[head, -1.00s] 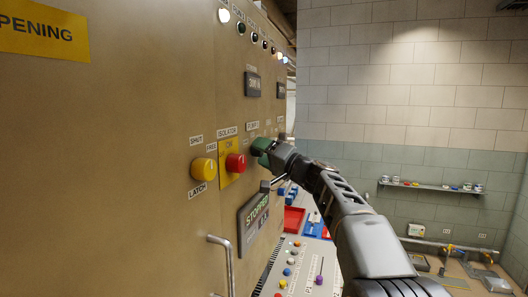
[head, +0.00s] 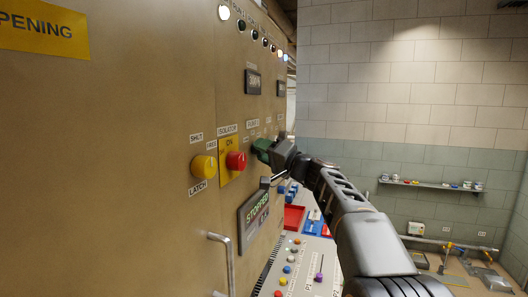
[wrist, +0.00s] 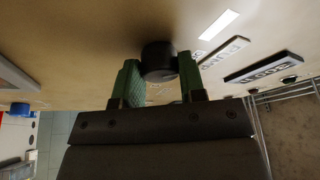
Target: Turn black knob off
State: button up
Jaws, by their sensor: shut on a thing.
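The black knob (wrist: 158,56) stands out from the tan panel between my gripper's green fingers in the wrist view. My gripper (wrist: 159,70) is shut on it, one finger on each side. In the head view my gripper (head: 262,147) is at the panel, right of the red knob, and hides the black knob. The knob's pointer and setting cannot be made out.
Left of my gripper are a red knob (head: 236,161) on a yellow isolator plate and a yellow latch knob (head: 203,167). A sloped console (head: 297,268) lies beneath my arm.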

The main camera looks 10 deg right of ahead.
jog(key=shift+r+m+g+h+p, duration=0.15)
jog(key=shift+m+h+p, duration=0.45)
jog(key=shift+m, duration=0.85)
jog(key=shift+m+g+h+p, duration=0.3)
jog(key=shift+m+p, duration=0.65)
jog(key=shift+m, duration=0.45)
jog(key=shift+r+m+g+h+p, duration=0.15)
jog(key=shift+m+h+p, duration=0.5)
jog(key=shift+m, duration=0.8)
jog(key=shift+f, duration=0.1)
jog(key=o, duration=0.9)
jog(key=b+v, duration=0.4)
jog(key=v, duration=1)
jog(key=shift+b, duration=0.35)
jog(key=shift+w, duration=0.1)
